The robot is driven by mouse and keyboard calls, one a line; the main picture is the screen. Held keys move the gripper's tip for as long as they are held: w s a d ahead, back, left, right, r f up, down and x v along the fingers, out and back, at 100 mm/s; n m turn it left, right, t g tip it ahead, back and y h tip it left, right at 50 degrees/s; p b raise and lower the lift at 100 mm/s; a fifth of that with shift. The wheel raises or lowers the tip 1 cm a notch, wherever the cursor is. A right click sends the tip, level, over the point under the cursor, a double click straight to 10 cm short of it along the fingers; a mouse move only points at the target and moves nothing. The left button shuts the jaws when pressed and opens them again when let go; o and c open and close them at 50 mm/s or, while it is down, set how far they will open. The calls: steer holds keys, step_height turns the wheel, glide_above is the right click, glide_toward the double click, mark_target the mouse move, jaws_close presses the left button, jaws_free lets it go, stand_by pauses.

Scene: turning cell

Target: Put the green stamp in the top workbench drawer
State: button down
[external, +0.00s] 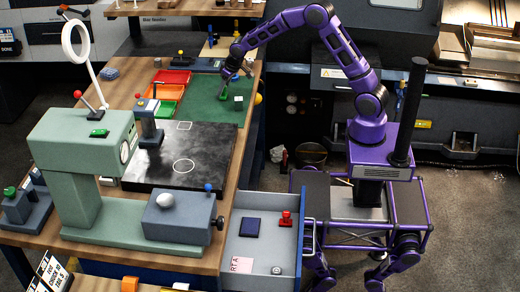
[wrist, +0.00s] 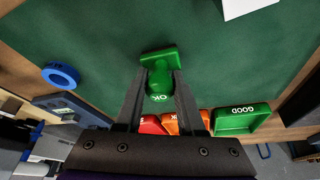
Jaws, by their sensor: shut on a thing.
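The green stamp (wrist: 159,66), marked OK, is between the fingertips of my gripper (wrist: 160,82) in the wrist view. In the external view my gripper (external: 228,83) is low over the green mat (external: 200,103), shut on the green stamp (external: 224,97). I cannot tell whether the stamp touches the mat. The top workbench drawer (external: 240,250) is pulled open at the front right of the bench. In it are a red stamp (external: 286,219), a dark blue pad (external: 250,227), a pink note (external: 242,265) and a small round thing (external: 276,270).
Red, orange and green trays (external: 163,110) stand left of the mat; the green one (wrist: 240,119) reads GOOD. A white block (external: 238,99) is beside the stamp. The drawer has bare floor inside.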

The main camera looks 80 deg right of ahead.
step_height(320, 180, up, 11)
steer(key=shift+f+p, duration=0.1)
steer(key=shift+p, duration=0.2)
step_height(320, 180, up, 4)
steer(key=a+n+y+b, duration=0.15)
steer(key=a+n, duration=0.25)
steer(key=a, duration=1)
steer(key=n+g+y+b, duration=0.4)
steer(key=n+y+b, duration=0.15)
steer(key=n, duration=1.35)
glide_above(281, 246)
steer(key=d, duration=0.2)
steer(key=shift+h, duration=0.4)
step_height(281, 246, down, 33)
steer(key=shift+r, duration=0.1)
steer(key=shift+f+b, duration=0.9)
steer(key=shift+f, duration=1.3)
